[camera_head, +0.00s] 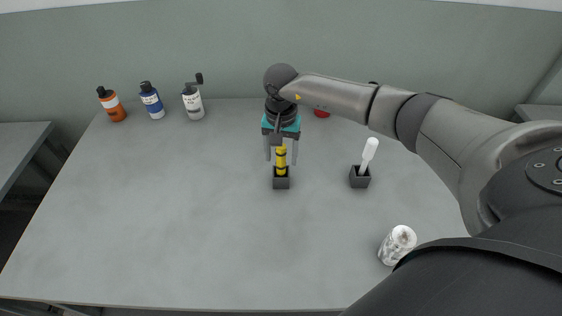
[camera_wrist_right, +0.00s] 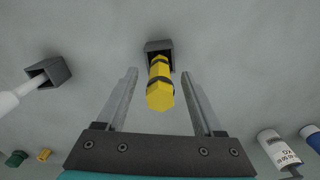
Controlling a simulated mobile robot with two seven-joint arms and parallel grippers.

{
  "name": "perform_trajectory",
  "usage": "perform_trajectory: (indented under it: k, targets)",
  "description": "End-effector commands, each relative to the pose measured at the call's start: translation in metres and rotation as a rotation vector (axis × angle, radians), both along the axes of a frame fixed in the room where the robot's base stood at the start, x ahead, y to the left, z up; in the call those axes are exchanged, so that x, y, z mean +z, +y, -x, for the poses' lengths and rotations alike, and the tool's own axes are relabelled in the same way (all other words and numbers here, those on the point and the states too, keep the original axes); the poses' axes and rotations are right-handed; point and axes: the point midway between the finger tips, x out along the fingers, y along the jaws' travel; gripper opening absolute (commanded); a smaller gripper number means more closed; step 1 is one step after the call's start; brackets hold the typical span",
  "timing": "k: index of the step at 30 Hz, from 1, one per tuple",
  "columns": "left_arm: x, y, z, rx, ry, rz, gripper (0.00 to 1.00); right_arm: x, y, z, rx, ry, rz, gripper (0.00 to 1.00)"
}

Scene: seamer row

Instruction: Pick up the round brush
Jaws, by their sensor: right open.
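A yellow-handled tool (camera_head: 281,161) with dark bands stands upright in a small dark holder (camera_head: 281,183) mid-table. It also shows in the right wrist view (camera_wrist_right: 160,95), with its holder (camera_wrist_right: 158,46) beyond. A white-handled tool (camera_head: 369,153) leans in a second dark holder (camera_head: 359,178) to the right; its handle (camera_wrist_right: 8,103) shows at the wrist view's left edge. The working ends are hidden, so I cannot tell which is the round brush. My right gripper (camera_head: 281,160) points down, open, its fingers either side of the yellow handle with gaps visible. My left gripper is out of view.
Orange (camera_head: 112,105), blue (camera_head: 152,101) and white (camera_head: 193,102) bottles stand at the back left. A red object (camera_head: 321,113) is partly behind my right arm. The table's left and front are clear.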

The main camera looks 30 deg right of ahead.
Motion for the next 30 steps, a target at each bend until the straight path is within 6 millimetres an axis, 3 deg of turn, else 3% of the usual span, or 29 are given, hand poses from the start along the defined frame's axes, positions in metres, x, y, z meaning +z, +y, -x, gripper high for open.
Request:
perform_trajectory:
  k: [4,12,30]
  targets:
    - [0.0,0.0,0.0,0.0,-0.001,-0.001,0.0,-0.016,0.0,0.0,-0.002,0.0,-0.001,0.69]
    - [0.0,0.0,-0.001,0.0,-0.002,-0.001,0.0,-0.019,0.0,-0.001,-0.001,-0.002,-0.001,0.69]
    - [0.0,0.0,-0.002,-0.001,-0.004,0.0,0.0,-0.018,0.0,-0.001,-0.001,-0.001,0.0,0.01]
